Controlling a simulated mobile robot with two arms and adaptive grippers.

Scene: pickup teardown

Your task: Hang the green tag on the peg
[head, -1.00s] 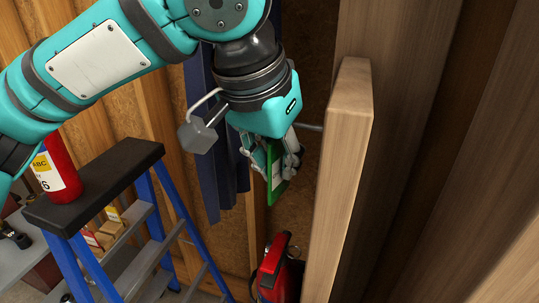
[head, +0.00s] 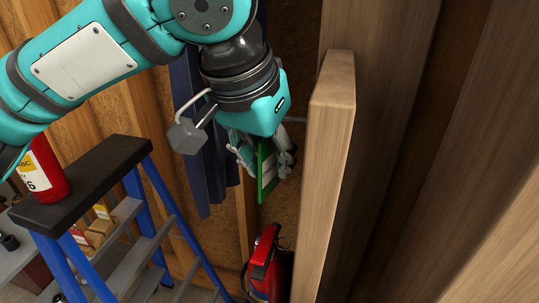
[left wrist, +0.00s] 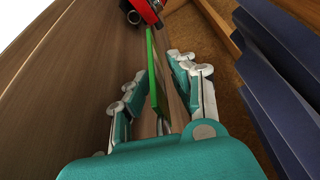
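The green tag (head: 267,175) is a thin flat piece with a pale label, upright between my left gripper's fingers. My left gripper (head: 262,160) points down and is open around it. In the left wrist view, the tag (left wrist: 157,78) shows edge-on, with gaps to the fingers (left wrist: 158,72) on both sides. The thin metal peg (head: 298,119) shows only as a short piece between my gripper and the wooden post. Its other end is hidden behind my gripper, so I cannot tell whether the tag is on it. My right gripper is not in view.
A wooden post (head: 328,170) stands close to the right of my left gripper. A red extinguisher (head: 264,262) is below it. Dark blue panels (head: 197,150) hang behind my gripper.

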